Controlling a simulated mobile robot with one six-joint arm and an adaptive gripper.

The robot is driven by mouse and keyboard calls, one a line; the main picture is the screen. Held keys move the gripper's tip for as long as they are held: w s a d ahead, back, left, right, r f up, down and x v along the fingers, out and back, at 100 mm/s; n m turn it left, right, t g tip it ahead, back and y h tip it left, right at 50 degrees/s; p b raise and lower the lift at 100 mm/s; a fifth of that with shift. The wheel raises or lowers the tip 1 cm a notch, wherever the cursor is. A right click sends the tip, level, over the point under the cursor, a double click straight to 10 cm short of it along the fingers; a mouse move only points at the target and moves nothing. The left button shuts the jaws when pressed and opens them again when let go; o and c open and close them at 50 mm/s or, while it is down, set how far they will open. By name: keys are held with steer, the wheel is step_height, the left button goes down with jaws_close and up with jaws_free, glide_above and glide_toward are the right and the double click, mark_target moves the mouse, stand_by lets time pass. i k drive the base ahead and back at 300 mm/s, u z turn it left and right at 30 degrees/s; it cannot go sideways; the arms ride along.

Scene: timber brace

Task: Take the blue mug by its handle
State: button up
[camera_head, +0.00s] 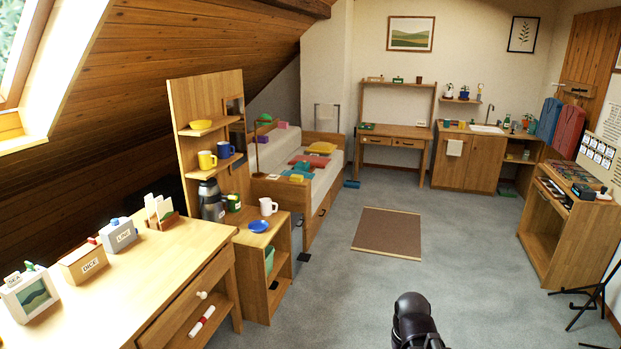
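The blue mug (224,150) stands upright on the middle shelf of the wooden shelf unit (179,112) at the left. Its handle is small here and seems to point to the right. A yellow mug (206,160) stands on the same shelf, just left of it. My gripper cannot be made out; only a dark rounded part of my arm shows at the bottom, right of centre, far from the mug.
Below the shelf, a flask (211,202), a green tin (233,202), a white mug (267,206) and a blue plate (259,226) stand on the low cabinet. A desk (170,262) fills the lower left. The carpet around the brown mat (388,232) is clear.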

mark_target(224, 153)
steer(key=u, duration=0.2)
steer(key=i, duration=2.4)
steer(key=u, duration=0.5)
steer(key=i, duration=1.5)
steer(key=u, duration=0.15)
